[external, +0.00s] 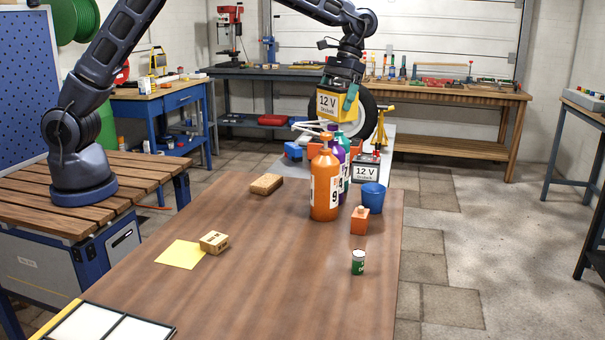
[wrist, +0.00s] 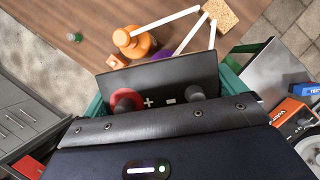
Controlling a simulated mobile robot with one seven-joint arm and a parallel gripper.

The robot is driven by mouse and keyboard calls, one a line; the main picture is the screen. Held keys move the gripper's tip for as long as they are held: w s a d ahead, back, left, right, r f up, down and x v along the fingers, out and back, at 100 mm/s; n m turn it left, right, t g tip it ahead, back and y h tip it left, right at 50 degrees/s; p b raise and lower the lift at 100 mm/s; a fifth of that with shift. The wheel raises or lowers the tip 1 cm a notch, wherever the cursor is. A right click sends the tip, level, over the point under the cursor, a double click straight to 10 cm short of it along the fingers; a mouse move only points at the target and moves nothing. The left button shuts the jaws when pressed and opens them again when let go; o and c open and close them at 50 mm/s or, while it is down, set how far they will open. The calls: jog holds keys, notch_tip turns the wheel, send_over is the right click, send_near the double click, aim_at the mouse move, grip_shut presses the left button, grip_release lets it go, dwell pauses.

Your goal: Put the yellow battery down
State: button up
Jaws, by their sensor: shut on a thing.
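The yellow battery (external: 329,104), marked 12 V, is held up in the air above the far end of the brown table (external: 230,285). My gripper (external: 340,93) is shut on it, with a teal finger showing at its right side. In the wrist view my gripper (wrist: 165,88) has its teal fingers at both ends of the battery's dark top (wrist: 165,78), which carries a red terminal and a grey terminal. The battery's underside is hidden in the wrist view.
An orange bottle (external: 325,190), with purple and green bottles behind it, stands below the held battery. A blue cup (external: 373,197), an orange block (external: 360,222) and a dark 12 V battery (external: 367,170) are to the right. A tan sponge (external: 266,184) is left. The table's front is mostly clear.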

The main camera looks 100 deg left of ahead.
jog(key=w+d+m+g+y, duration=0.1)
jog(key=w+d+m, duration=0.15)
jog(key=d, duration=1.15)
jog(key=w+d+m+y, duration=0.1)
jog(key=d+m, duration=0.2)
jog(key=d, duration=1)
jog(key=s+d+m+y, duration=0.1)
jog(key=s+d+m, duration=0.15)
jog(key=d, duration=1.05)
jog(key=s+d+m, duration=0.2)
jog(key=s+d, duration=0.2)
jog(key=d, duration=0.9)
jog(key=shift+g, duration=0.3)
jog(key=f, duration=2.5)
jog(key=shift+w+a, duration=0.25)
jog(key=shift+a, duration=0.05)
jog(key=shift+f, duration=0.1)
jog(key=o, duration=1.4)
